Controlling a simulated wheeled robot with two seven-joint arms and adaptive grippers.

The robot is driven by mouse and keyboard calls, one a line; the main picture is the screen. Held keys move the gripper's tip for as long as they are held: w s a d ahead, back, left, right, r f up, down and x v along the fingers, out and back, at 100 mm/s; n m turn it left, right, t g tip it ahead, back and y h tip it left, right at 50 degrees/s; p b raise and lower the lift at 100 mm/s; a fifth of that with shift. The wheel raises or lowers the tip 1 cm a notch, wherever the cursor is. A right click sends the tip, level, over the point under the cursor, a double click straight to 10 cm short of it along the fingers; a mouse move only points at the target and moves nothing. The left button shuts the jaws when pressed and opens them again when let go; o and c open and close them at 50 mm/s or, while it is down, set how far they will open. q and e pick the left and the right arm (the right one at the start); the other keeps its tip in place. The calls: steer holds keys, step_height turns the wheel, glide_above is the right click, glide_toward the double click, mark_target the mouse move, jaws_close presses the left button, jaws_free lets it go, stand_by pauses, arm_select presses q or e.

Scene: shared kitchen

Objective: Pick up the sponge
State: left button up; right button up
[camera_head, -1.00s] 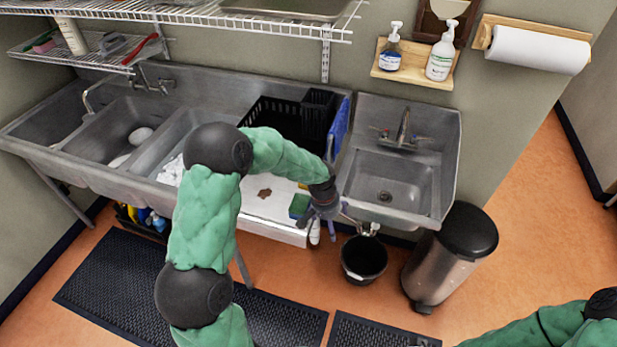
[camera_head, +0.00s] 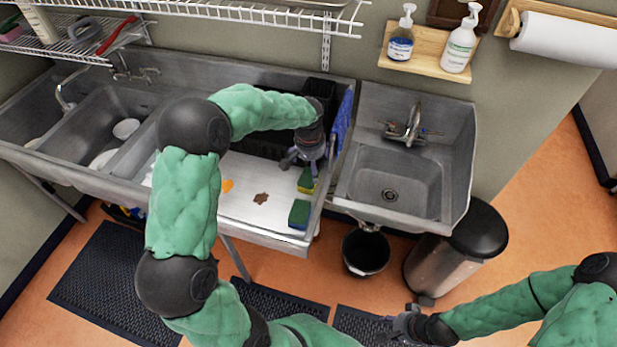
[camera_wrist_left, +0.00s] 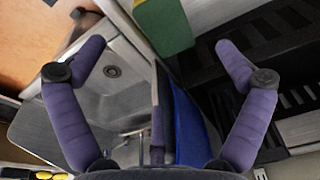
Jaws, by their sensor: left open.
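My left gripper is over the drainboard's right side, close to this second sponge. In the left wrist view, its purple fingers (camera_wrist_left: 160,50) are spread, with a green and yellow sponge (camera_wrist_left: 168,24) at the top edge between them. The fingers show nothing held. My right gripper (camera_head: 397,326) is low at the bottom, over the floor, far from the sponges; its jaws are unclear.
A black rack (camera_head: 265,145) stands behind the drainboard, partly hidden by my left arm. A blue cloth (camera_head: 342,120) hangs on the divider beside the small sink (camera_head: 392,180). A brown stain (camera_head: 261,199) and an orange piece (camera_head: 227,185) are on the drainboard.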

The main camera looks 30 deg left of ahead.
mark_target(309, 181)
arm_select(q)
steer(key=f, duration=0.4)
steer(key=shift+w+a, duration=0.1)
steer(key=shift+w, duration=0.2)
steer(key=shift+w+f+b, duration=0.2)
steer(key=shift+f+b, duration=0.45)
steer(key=shift+f, duration=1.7)
steer(key=shift+f+b, duration=0.25)
steer(key=shift+b, duration=0.05)
steer(key=shift+c, duration=0.3)
steer(key=c, duration=0.7)
